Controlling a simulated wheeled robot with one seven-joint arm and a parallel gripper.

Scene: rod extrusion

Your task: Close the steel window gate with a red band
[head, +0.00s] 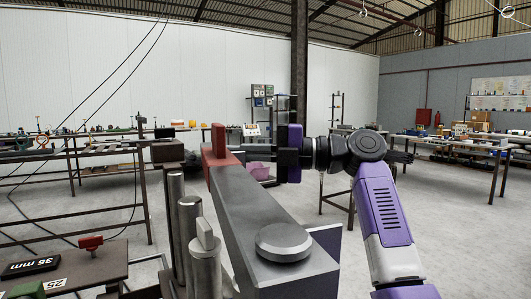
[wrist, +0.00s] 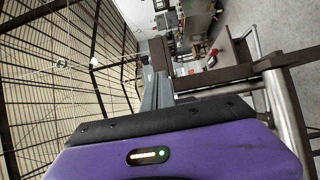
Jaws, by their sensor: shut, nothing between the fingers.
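The steel window gate (head: 262,215) is a long grey bar in the head view. It runs from a round cap (head: 283,243) near me to a red band (head: 222,172) at its far end. A red upright piece rises from that band. My gripper (head: 246,154) reaches in from the right at the red end, with its fingers pointing left. The fingers are shut and empty, close beside the red part; I cannot tell whether they touch. In the wrist view the grey fingers (wrist: 154,90) show beside a dark bar (wrist: 235,80). The window behind the gate is hidden.
Steel posts (head: 190,225) stand close along the gate's left side. A low bench (head: 70,270) at lower left carries a red-handled part (head: 91,243) and plates marked 35 mm and 25. Cluttered workbenches stand behind. Open floor (head: 330,185) lies beyond my arm.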

